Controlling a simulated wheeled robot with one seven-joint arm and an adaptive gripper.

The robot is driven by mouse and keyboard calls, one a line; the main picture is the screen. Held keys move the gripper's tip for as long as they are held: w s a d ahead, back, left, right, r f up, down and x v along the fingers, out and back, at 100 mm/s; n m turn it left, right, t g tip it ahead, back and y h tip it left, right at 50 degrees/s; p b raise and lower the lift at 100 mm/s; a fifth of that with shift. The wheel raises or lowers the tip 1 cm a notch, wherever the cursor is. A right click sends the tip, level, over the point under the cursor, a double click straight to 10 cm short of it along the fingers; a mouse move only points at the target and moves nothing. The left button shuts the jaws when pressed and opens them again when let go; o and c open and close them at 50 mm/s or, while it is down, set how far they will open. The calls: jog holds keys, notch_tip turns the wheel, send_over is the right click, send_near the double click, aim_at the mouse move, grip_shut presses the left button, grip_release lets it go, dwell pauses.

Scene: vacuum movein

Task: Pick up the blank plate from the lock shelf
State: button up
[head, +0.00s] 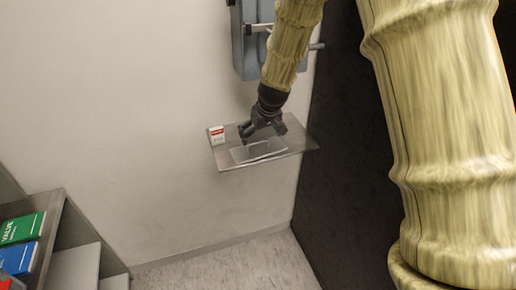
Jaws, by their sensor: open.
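The blank plate (257,151) is a thin, pale, flat rectangle lying on the lock shelf. The lock shelf (228,160) is a grey panel mounted out from the white wall. My gripper (262,134) is dark and reaches down over the shelf from above. Its fingers are apart and empty, just above or beside the plate's back edge. I cannot tell whether a finger touches the plate. My gripper hides part of the shelf behind the plate.
A small white and red box (216,135) stands at the shelf's left back corner, close to my gripper. A blue-grey wall unit (245,50) hangs above. A dark panel (345,150) borders the shelf's right side. Green (22,228) and blue (17,257) boxes sit lower left.

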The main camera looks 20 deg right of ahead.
aim_at(259, 150)
jog(key=shift+s+p+x, duration=0.2)
jog(key=shift+p+x, duration=0.7)
jog(key=shift+x, duration=1.65)
jog(key=shift+s+d, duration=0.1)
jog(key=shift+d, duration=0.1)
jog(key=shift+c, duration=0.4)
jog(key=c, duration=1.1)
jog(key=shift+r, duration=0.1)
